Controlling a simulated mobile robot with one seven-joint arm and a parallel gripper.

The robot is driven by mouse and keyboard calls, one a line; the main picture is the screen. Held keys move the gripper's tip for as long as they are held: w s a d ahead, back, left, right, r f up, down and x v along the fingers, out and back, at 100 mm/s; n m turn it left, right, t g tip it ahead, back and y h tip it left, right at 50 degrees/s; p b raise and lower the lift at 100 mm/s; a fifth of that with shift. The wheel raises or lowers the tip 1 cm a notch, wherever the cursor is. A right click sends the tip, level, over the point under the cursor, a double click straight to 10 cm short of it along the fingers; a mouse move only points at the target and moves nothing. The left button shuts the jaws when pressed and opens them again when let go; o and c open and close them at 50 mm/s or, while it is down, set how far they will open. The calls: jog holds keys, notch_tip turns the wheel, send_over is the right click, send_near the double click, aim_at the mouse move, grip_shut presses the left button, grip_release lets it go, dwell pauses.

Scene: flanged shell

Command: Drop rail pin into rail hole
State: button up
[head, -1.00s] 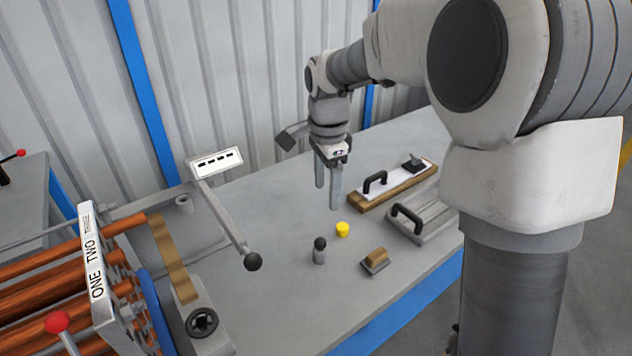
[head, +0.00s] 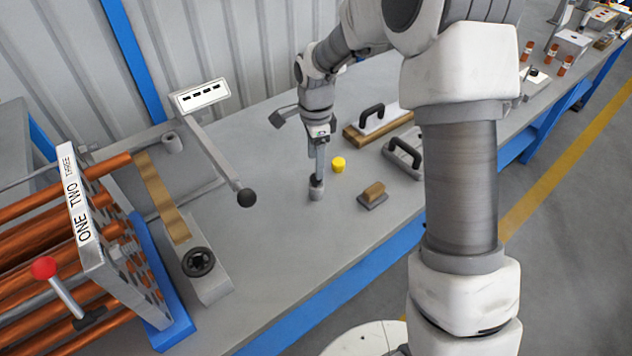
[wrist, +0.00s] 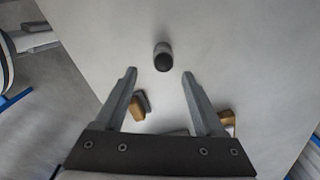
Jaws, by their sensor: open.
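A short grey pin with a dark rounded top (head: 316,188), which looks like the rail pin, stands upright on the bench. It also shows in the wrist view (wrist: 163,57), just beyond the fingertips and roughly centred between them. My gripper (head: 318,168) points down over the pin; its fingers overlap the pin's top in the head view. In the wrist view my gripper (wrist: 159,72) is open, with nothing held. I cannot make out the rail hole for certain; a grey rail block with a tan strip (head: 162,198) and black knob lies to the left.
A tan-topped block (head: 373,194) and handled tools (head: 402,158) lie further right. A lever with a black ball (head: 245,197) and a rack of copper bars (head: 50,235) are left. The front bench is clear.

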aim_at(316, 185)
jog(key=f, duration=0.5)
jog(key=shift+w+f+b, duration=0.3)
jog(key=shift+w, duration=0.05)
grip_shut()
